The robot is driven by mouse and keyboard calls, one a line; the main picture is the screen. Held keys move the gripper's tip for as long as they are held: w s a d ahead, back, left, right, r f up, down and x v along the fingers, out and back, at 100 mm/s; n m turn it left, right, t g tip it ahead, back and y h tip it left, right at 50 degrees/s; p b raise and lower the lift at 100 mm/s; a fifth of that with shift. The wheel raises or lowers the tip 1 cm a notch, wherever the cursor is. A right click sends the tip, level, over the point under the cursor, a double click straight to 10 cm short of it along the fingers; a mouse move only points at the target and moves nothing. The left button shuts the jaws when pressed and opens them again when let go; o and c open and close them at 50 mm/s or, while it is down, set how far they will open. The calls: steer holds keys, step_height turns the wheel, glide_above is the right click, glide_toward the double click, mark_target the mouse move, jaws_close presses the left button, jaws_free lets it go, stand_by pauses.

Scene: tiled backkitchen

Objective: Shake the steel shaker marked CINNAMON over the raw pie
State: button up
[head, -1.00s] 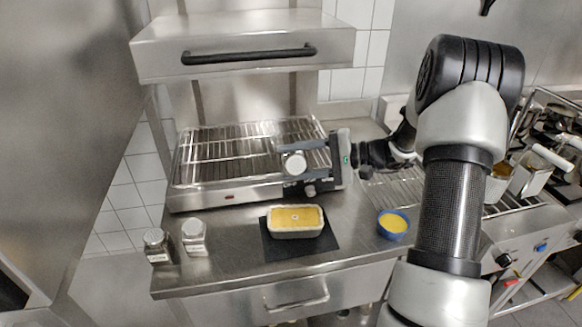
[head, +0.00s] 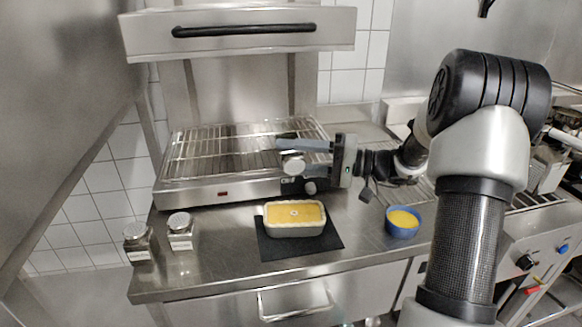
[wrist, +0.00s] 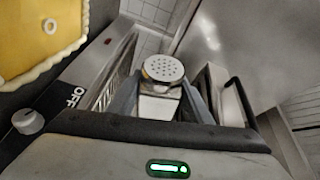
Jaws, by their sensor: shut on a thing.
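My gripper (head: 305,157) is shut on a steel shaker (head: 293,166). Its round perforated lid faces the head camera, so it looks tipped over. In the wrist view the lid (wrist: 163,68) shows plainly between the fingers, with a pale body below; I cannot read a marking. The raw pie (head: 296,214) is a pale rectangular dish with smooth yellow filling and a small ring mark in its middle. It sits on a black mat (head: 330,238), below the shaker in the head picture and apart from it. The pie's corner (wrist: 40,35) also shows in the wrist view.
Two more shakers, one dark (head: 138,243) and one pale (head: 181,232), stand at the counter's left end. A blue bowl (head: 402,224) of yellow stuff stands right of the mat. The grill (head: 220,190) with its rack is close behind my gripper, its knob nearby.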

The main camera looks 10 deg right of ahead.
steer(key=shift+s+f+n+y+b, duration=0.1)
steer(key=shift+f+n+y+b, duration=0.45)
steer(key=shift+b, duration=1.2)
steer(key=shift+s+f+n+y+b, duration=0.15)
steer(key=shift+n+b, duration=0.7)
steer(key=shift+b, duration=0.85)
steer(key=shift+f+n+b, duration=0.1)
steer(key=shift+n+b, duration=0.2)
steer(key=shift+b, duration=0.55)
steer(key=shift+n+b, duration=0.3)
steer(key=shift+b, duration=0.15)
step_height(320, 180, up, 4)
steer(key=shift+f, duration=0.25)
step_height(320, 180, down, 4)
steer(key=shift+s+a+r, duration=0.1)
steer(key=shift+s+r, duration=0.05)
steer(key=shift+r, duration=0.05)
steer(key=shift+w+r, duration=0.1)
steer(key=shift+w, duration=0.15)
steer(key=shift+s+r, duration=0.1)
steer(key=shift+s, duration=0.05)
